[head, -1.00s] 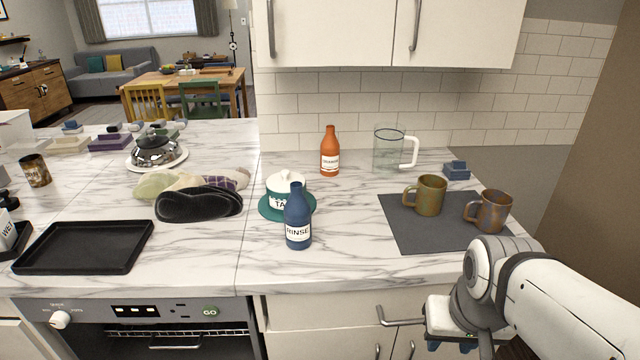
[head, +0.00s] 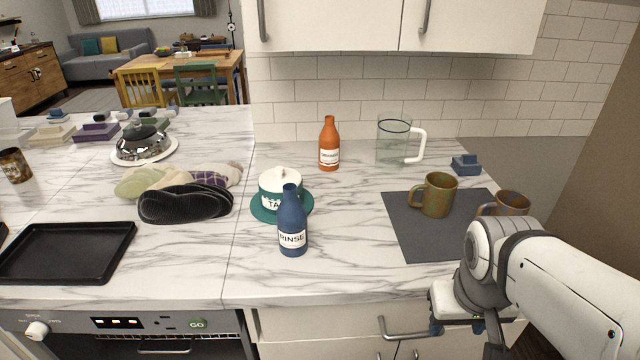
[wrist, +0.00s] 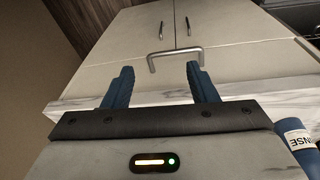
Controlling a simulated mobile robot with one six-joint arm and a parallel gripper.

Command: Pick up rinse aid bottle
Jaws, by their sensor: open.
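The rinse aid bottle (head: 292,222) is dark blue with a white label reading "RINSE". It stands upright on the marble counter, in front of a teal and white lidded pot (head: 280,187). Part of the bottle also shows at the right edge of the wrist view (wrist: 299,142). My gripper (wrist: 160,75) is open, with two blue fingers apart and nothing between them. In the head view it is low at the right, by the counter's front edge, mostly hidden by my arm. It is apart from the bottle, to its right.
An orange bottle (head: 329,146) and a glass pitcher (head: 392,142) stand behind. Two mugs, one (head: 436,195) clearly visible, stand on a grey mat (head: 415,232) at right. A drawer handle (head: 405,333) sticks out below.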

